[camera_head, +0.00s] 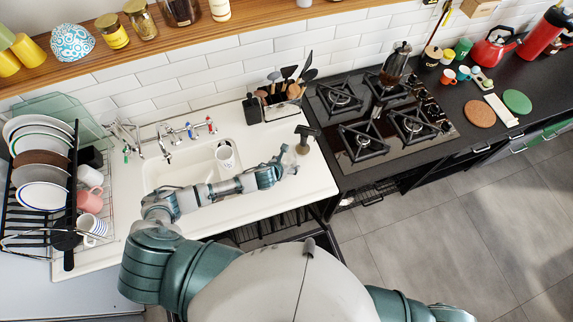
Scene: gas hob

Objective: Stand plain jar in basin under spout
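The white basin (160,176) is set in the counter, partly hidden behind my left arm. The tap's spout (165,149) hangs over the basin's left side.
A dark-headed upright object (305,138) stands close to my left gripper. A black utensil holder (280,103) is behind it. A dish rack (75,185) with plates and mugs stands at left. The gas hob (385,125) is right. Jars line the wooden shelf (270,22).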

